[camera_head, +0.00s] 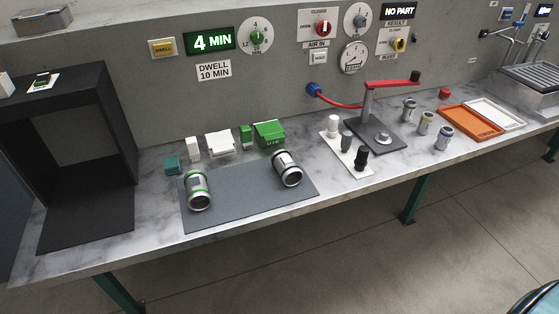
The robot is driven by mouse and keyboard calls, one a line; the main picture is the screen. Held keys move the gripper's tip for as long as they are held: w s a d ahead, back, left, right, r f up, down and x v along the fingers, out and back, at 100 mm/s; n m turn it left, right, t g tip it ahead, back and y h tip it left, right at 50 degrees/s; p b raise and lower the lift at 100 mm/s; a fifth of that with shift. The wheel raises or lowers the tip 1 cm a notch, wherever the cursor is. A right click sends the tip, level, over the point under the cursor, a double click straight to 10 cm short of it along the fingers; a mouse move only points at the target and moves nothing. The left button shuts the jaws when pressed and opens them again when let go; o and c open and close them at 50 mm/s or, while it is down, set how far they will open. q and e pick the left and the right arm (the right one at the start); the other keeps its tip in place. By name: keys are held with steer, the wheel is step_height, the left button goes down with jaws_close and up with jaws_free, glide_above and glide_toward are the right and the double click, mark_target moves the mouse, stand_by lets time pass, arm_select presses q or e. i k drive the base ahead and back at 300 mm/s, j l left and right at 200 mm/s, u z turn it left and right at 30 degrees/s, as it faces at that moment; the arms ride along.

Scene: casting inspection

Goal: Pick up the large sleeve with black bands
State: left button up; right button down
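The large sleeve with black bands (287,168) is a silvery metal cylinder with dark bands and a pale label. It lies tilted on the right part of a dark grey mat (238,207) on the bench. A similar large sleeve with green bands (198,190) is on the left part of the same mat, apart from it. Neither of my grippers is in view, and nothing touches either sleeve.
A black open booth (86,223) stands at the left. Green and white boxes (220,144) line the mat's back edge. A clamp stand with a red lever (390,84), small cylinders, an orange tray (468,125) and a white tray (510,121) are rightward. The mat's middle is clear.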

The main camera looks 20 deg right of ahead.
mark_target(291, 176)
steer(key=i+l, duration=0.1)
steer(key=l, duration=0.35)
steer(key=i+l, duration=0.1)
steer(key=l, duration=0.3)
steer(key=i+l, duration=0.1)
steer(key=l, duration=0.35)
steer(key=i+l, duration=0.1)
steer(key=l, duration=0.3)
steer(key=i+l, duration=0.1)
steer(key=l, duration=0.35)
steer(key=u, duration=0.05)
